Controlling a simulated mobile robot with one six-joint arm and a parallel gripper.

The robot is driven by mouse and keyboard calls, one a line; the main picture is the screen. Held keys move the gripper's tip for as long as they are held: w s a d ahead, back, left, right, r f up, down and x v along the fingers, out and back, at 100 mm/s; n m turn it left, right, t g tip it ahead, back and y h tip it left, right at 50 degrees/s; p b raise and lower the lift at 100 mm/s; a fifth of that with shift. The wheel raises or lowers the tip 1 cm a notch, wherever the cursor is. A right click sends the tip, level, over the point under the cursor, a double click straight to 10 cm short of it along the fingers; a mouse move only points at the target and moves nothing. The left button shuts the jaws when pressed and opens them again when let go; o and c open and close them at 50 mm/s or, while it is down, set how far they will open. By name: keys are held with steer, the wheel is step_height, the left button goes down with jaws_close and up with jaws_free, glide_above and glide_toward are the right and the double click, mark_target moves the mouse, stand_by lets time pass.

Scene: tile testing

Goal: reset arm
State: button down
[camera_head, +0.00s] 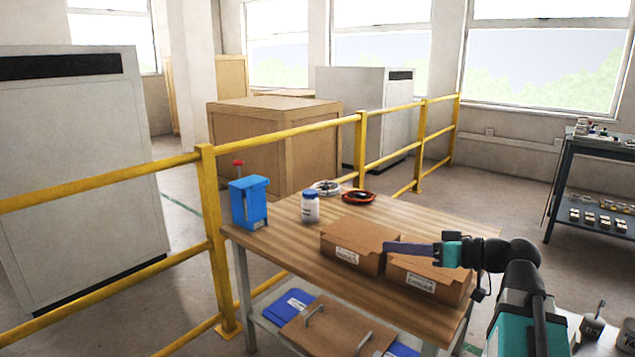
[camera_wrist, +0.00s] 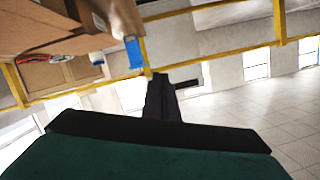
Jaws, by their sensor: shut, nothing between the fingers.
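My gripper (camera_head: 392,248) is in the head view at the end of my arm, which reaches in from the lower right. It points left, held near the tops of the two brown cardboard boxes; I cannot tell if it touches them. One box (camera_head: 352,239) stands left of the other box (camera_head: 425,281), both on the wooden-topped table (camera_head: 292,237). In the wrist view my gripper (camera_wrist: 162,84) shows dark and narrow, shut and empty, with the scene tilted behind it.
A dark shelf with small items (camera_head: 600,145) stands at the right.

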steer(key=s+a+f+m+g+p, duration=0.1)
steer(key=a+f+g+p, duration=0.1)
steer(key=a+f+p, duration=0.45)
steer(key=a+f+g+p, duration=0.15)
steer(key=a+f, duration=0.25)
steer(key=f, duration=0.5)
steer(key=s+a+f+m+g+h+p, duration=0.1)
steer(key=s+a+f+g+p, duration=0.1)
steer(key=s+f, duration=0.45)
steer(key=s+a+f+m+g+h+p, duration=0.1)
steer(key=s+a+f+g+p, duration=0.15)
steer(key=f, duration=0.75)
steer(key=s+d+f+m+g+h+p, duration=0.1)
steer(key=s+d+f+g+h+p, duration=0.15)
steer(key=s+f, duration=0.6)
steer(key=s+d+f+g+h+p, duration=0.1)
steer(key=s+f+g+h+p, duration=0.15)
steer(key=s+f, duration=0.6)
steer(key=s+d+f+m+g+h, duration=0.1)
steer(key=s+d+f+m+h, duration=0.2)
steer(key=s+d, duration=0.5)
steer(key=d+f+h, duration=0.1)
steer(key=d+h, duration=0.1)
steer(key=shift+d+h, duration=0.3)
steer(key=shift+h, duration=0.1)
